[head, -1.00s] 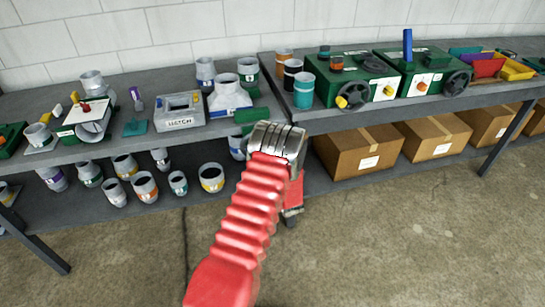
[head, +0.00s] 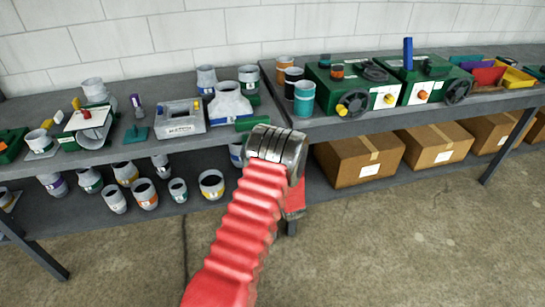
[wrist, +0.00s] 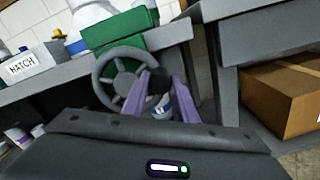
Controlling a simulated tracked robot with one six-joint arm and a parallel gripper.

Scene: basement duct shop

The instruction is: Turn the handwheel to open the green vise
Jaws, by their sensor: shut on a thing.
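The green vise (wrist: 122,32) sits at the bench edge in the wrist view. Only part of its green body (head: 258,122) shows in the head view, beside my wrist. Its grey spoked handwheel (wrist: 98,82) faces me in the wrist view, below the green body. My gripper (wrist: 161,84) has two purple fingers at the right side of the wheel. They are shut on the dark handle knob (wrist: 159,78) of the wheel. In the head view my own arm hides the fingers and the handwheel.
A grey box marked HATCH (head: 180,120) stands left of the vise. Pale duct pieces (head: 230,102) stand behind it. Two green machines with dark wheels (head: 352,103) are on the right bench. Cardboard boxes (head: 360,158) sit below it. The floor in front is clear.

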